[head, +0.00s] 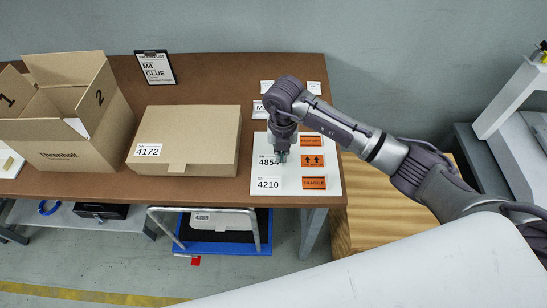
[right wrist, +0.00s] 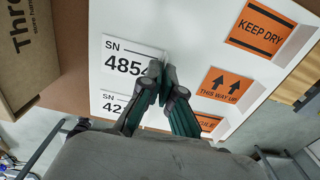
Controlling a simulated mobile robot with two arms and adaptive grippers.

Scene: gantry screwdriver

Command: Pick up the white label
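The white label with 4854 (head: 266,161) is on the white sheet (head: 327,188) at the table's right end. It also shows in the right wrist view (right wrist: 118,65), above a second white label with 4210 (head: 267,186). My right gripper (head: 282,157) points down at the right edge of the 4854 label. In the right wrist view its fingertips (right wrist: 163,72) are very close together beside the last digit, hiding part of the label's right side. Whether they pinch the label is unclear. My left gripper is not in view.
Orange labels (head: 314,183) sit on the sheet's right side. A closed carton (head: 200,125) with label 4172 and an open box (head: 62,150) stand to the left. A clipboard (head: 156,68) and small white labels (head: 314,88) are at the back. The table's front edge is close.

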